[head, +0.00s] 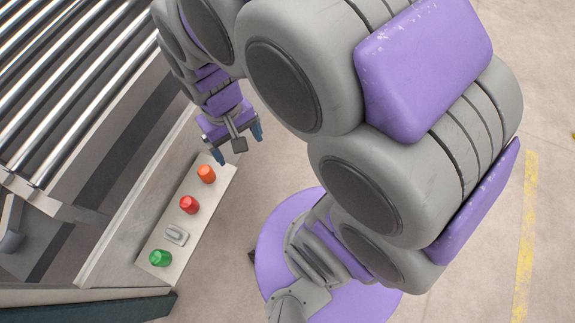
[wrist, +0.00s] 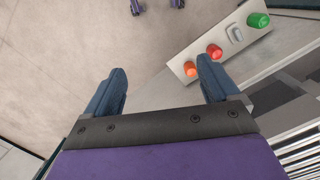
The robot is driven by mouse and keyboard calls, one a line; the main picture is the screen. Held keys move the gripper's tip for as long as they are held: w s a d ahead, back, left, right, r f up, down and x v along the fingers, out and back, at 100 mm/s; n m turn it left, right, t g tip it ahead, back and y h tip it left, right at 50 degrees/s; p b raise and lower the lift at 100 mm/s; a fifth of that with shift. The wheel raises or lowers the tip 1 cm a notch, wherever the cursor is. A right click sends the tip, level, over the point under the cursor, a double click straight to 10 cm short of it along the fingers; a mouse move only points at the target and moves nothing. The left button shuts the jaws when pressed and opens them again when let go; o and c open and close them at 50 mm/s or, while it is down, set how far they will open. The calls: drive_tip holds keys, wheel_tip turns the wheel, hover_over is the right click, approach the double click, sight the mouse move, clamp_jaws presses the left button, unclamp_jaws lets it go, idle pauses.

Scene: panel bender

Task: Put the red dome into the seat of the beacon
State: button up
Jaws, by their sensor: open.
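The red dome (head: 189,204) sits on a pale, narrow panel (head: 204,222) beside the machine, between an orange dome (head: 206,173) and a grey oblong fitting (head: 175,235). It also shows in the wrist view (wrist: 214,51), just beyond the right finger. My gripper (head: 238,144) is open and empty, near the orange end of the panel. In the wrist view its blue fingers (wrist: 164,80) stand wide apart with bare floor between them. I cannot tell which fitting is the beacon, and no empty seat is clearly visible.
A green dome (head: 160,258) stands at the panel's near end. A roller conveyor (head: 75,75) of metal bars lies to the left. A dark rail (head: 90,308) runs along the bottom left. Open floor (head: 500,100) with a yellow line (head: 527,220) lies to the right.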

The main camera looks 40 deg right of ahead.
drive_tip(key=s+d+r, duration=0.1)
drive_tip(key=s, duration=0.3)
drive_tip(key=s+d+r, duration=0.1)
drive_tip(key=s+r, duration=0.1)
drive_tip(key=s, duration=0.2)
drive_tip(key=s+d+r, duration=0.1)
drive_tip(key=s+d, duration=0.1)
drive_tip(key=s, duration=0.3)
drive_tip(key=shift+r, duration=0.3)
